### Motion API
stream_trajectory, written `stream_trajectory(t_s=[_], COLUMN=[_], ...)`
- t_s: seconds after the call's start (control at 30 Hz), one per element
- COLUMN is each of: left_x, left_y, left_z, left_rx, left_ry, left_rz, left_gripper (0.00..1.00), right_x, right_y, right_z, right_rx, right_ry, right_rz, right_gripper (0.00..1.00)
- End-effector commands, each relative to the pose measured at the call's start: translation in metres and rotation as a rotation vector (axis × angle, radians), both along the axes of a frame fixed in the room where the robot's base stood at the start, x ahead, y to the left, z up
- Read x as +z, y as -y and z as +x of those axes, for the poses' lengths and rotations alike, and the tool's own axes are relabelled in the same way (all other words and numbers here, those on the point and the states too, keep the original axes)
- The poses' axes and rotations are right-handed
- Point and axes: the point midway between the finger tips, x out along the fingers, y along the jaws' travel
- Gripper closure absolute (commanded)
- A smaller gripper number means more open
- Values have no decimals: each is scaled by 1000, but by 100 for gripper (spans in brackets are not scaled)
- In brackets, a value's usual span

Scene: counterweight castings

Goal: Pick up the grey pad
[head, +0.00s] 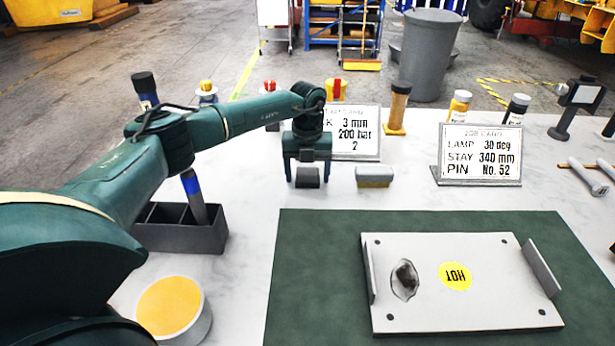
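A small grey pad (307,177) sits on the white table, in front of the left sign card. My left gripper (308,174) points down over it, with one finger to each side. The fingers look apart, with a narrow gap between each finger and the pad. Whether the fingertips reach down to the table is hard to tell. My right gripper is not in view.
A grey-topped block with a tan lower edge (374,177) lies just right of my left gripper. Two sign cards (481,153) and several bottles stand behind. A dark bin (182,236) and a yellow-topped round tub (172,305) are at left. A plate marked HOT (440,300) lies on a green mat (315,290).

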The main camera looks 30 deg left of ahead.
Motion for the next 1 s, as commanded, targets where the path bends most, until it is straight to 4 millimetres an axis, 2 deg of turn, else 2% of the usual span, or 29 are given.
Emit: stream_trajectory(t_s=[0.03, 0.5, 0.77, 0.87, 1.0], left_x=[0, 1, 5, 19, 47], left_y=[0, 0, 0, 0, 0], left_z=[0, 0, 1, 1, 2], left_rx=[0, 0, 0, -1, -2], left_ry=[0, 1, 3, 5, 6], left_rz=[0, 0, -1, 0, -1], left_gripper=[32, 69, 69, 69, 69], right_x=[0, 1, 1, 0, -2], right_y=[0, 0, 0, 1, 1], right_z=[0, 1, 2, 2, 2], right_rx=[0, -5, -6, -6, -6], right_ry=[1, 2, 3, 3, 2], right_rz=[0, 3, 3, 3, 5], right_gripper=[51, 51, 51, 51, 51])
